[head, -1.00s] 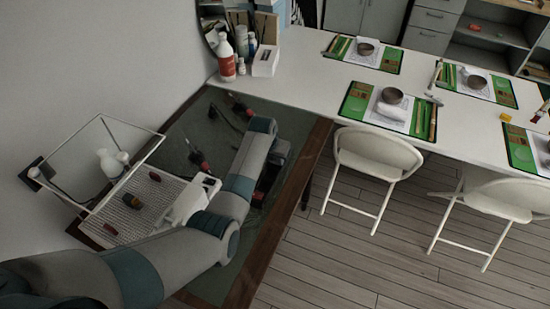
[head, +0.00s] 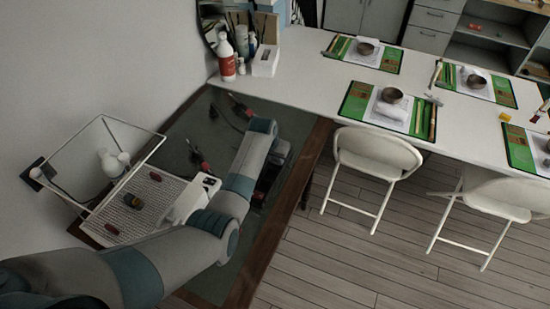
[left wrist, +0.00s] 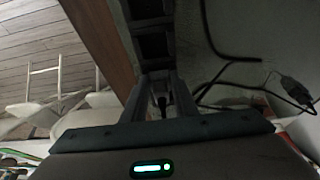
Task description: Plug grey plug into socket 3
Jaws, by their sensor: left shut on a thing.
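My left gripper (left wrist: 160,78) is shut, with its fingertips against a dark socket strip (left wrist: 152,38) in the left wrist view. A dark cable end of the grey plug (left wrist: 161,103) shows between the fingers; the plug's front is hidden. In the head view my left arm reaches over the green mat and hides the gripper and most of the dark strip (head: 268,178). I cannot read the socket numbers or tell whether the plug is in a socket. My right gripper is not in view.
Red-handled tools (head: 239,107) with dark cables lie on the green mat (head: 210,125). Another dark plug (left wrist: 297,90) lies at right in the left wrist view. A wooden edge (head: 290,205) borders the mat.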

